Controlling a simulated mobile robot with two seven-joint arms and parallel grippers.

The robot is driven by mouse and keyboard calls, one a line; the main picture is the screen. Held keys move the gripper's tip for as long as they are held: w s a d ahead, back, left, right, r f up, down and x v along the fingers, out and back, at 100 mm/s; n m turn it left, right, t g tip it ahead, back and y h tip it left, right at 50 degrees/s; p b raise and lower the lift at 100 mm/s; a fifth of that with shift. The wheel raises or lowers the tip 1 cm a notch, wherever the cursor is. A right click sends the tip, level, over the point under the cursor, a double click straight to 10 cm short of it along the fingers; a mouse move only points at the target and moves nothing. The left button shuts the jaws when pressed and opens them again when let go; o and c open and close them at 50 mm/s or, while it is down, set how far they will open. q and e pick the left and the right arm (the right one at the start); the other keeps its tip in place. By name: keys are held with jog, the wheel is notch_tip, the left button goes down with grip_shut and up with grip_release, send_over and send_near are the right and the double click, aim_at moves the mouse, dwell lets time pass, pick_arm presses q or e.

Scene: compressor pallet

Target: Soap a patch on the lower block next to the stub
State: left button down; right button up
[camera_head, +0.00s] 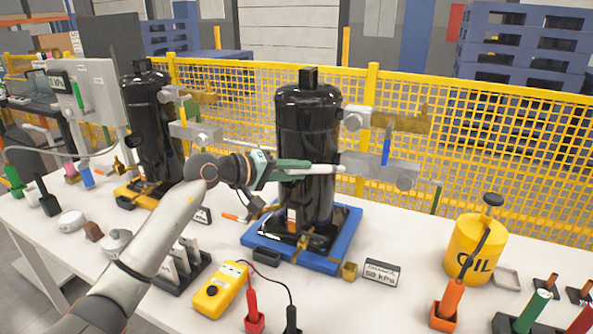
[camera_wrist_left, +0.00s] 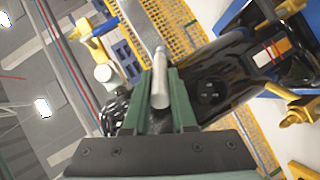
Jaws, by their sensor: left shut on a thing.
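My left gripper (camera_head: 300,168) comes in from the left in front of the right-hand black compressor (camera_head: 308,120). Its green fingers (camera_wrist_left: 160,98) are shut on a white soap stick (camera_head: 325,169), which also shows pointing away between the fingers in the left wrist view (camera_wrist_left: 160,75). The stick's tip points right, at the near end of the grey lower block (camera_head: 378,170); I cannot tell whether they touch. A blue handle (camera_head: 387,146) stands above this block. The upper grey block (camera_head: 354,118) bears a brass piece (camera_head: 404,121). I cannot make out the stub clearly. My right gripper is out of view.
The compressor stands on a blue base (camera_head: 270,249) on the white table. A yellow oil can (camera_head: 473,250), a yellow meter (camera_head: 219,292) with probes and a small sign (camera_head: 381,272) stand in front. A second compressor (camera_head: 152,120) is at left; a yellow fence (camera_head: 490,150) runs behind.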

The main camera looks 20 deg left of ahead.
pick_arm(q)
jog(key=shift+w, duration=0.75)
jog(key=shift+d, duration=0.1)
jog(key=shift+d, duration=3.3)
jog(key=a+b, duration=0.4)
jog(key=a, duration=0.1)
jog(key=shift+a+f, duration=0.1)
jog(key=shift+a+b, duration=0.35)
jog(key=shift+a, duration=0.55)
